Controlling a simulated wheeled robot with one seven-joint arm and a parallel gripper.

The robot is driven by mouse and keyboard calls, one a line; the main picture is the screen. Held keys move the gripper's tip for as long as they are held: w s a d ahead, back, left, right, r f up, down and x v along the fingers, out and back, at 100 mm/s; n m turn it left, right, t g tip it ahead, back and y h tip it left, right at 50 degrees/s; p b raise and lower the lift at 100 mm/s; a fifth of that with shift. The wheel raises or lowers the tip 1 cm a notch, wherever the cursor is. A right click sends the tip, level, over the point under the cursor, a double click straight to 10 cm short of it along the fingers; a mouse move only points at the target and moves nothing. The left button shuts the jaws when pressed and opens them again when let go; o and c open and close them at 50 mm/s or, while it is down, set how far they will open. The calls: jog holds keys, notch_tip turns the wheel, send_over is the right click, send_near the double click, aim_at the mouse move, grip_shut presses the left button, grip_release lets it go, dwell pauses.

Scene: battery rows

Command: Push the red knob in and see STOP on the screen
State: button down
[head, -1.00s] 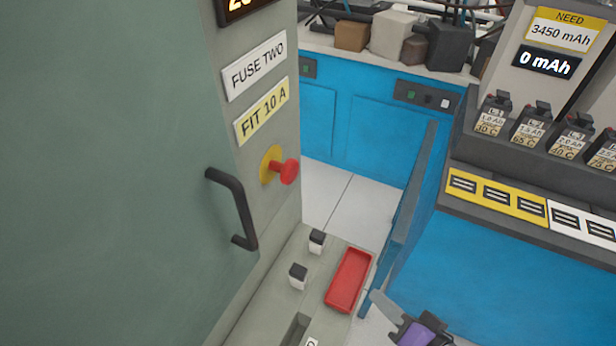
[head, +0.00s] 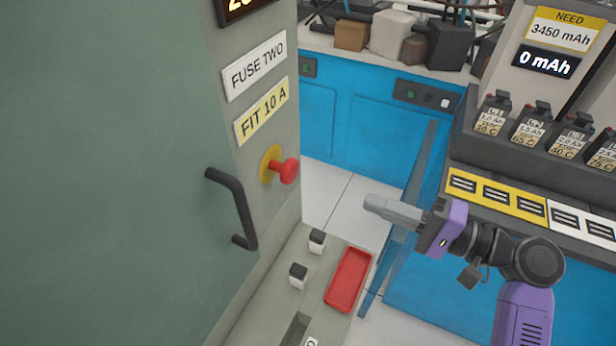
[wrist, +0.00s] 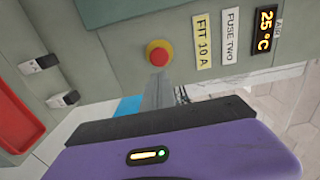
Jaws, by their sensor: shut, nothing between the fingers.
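The red knob (head: 288,170) sits on a yellow round base on the grey cabinet's side face, below the FIT 10 A label. It stands out from the base in the head view. In the wrist view the knob (wrist: 158,55) is just beyond my fingertips. My gripper (head: 372,203) is shut and empty, to the right of the knob and a little lower, apart from it in the head view. A display above the labels reads 25 °C in the wrist view (wrist: 265,30); in the head view only its lower edge (head: 240,8) shows. No STOP is visible.
A black door handle (head: 238,208) is left of the knob. Below are a red tray (head: 348,280) and two small black-topped blocks (head: 317,241). A blue bench with a battery rack (head: 530,130) stands at right. Space between knob and gripper looks clear.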

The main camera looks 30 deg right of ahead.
aim_at(293, 174)
jog(key=p+x, duration=0.3)
jog(key=x, duration=1.1)
jog(key=shift+f+p, duration=0.15)
jog(key=shift+p, duration=0.2)
jog(key=shift+x, duration=1)
jog(key=shift+a, duration=0.1)
